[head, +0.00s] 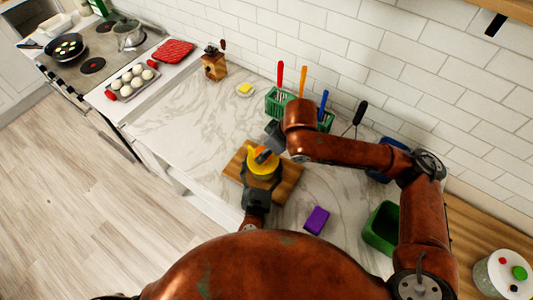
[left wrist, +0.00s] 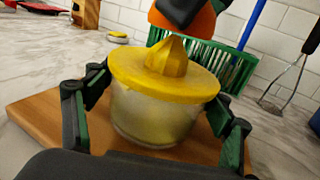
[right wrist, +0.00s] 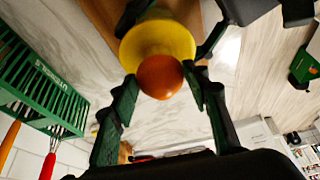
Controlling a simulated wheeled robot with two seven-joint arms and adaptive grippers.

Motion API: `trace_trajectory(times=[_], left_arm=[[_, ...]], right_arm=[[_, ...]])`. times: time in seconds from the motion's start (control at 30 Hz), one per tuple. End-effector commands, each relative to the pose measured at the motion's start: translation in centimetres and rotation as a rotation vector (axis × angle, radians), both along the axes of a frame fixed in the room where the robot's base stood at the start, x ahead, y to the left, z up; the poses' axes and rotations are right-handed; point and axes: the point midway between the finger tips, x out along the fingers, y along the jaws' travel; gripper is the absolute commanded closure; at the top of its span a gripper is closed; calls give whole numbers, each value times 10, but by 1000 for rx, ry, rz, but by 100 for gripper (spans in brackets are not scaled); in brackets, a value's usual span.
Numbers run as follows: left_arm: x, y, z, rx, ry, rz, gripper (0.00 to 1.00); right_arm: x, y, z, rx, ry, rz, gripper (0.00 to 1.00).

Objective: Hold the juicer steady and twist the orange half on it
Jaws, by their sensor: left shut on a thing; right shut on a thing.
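The juicer, with a yellow top and cone and a clear bowl, stands upright on a wooden board (head: 290,178); it shows in the head view (head: 258,170) and left wrist view (left wrist: 165,90). My left gripper (head: 260,184) is shut on the juicer's bowl, one finger on each side. My right gripper (right wrist: 160,85) is shut on the orange half (right wrist: 161,76), which also shows in the left wrist view (left wrist: 190,22). The orange half is above the cone, slightly right of its tip there; I cannot tell whether they touch.
A green utensil basket (head: 279,103) stands behind the board by the tiled wall. A purple sponge (head: 316,220) and a green bin (head: 381,228) are to the right. An egg tray (head: 132,80) is far left.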

Motion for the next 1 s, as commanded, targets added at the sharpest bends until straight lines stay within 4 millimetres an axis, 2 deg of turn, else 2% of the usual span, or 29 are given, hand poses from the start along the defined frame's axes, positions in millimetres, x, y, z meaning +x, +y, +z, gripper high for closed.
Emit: trace_trajectory(times=[0.7, 1.0], left_arm=[[0, 0, -1, 1, 2, -1, 52], [0, 0, -1, 1, 2, -1, 52]], right_arm=[[1, 1, 56, 3, -5, 0, 80], [1, 1, 59, 2, -3, 1, 80]])
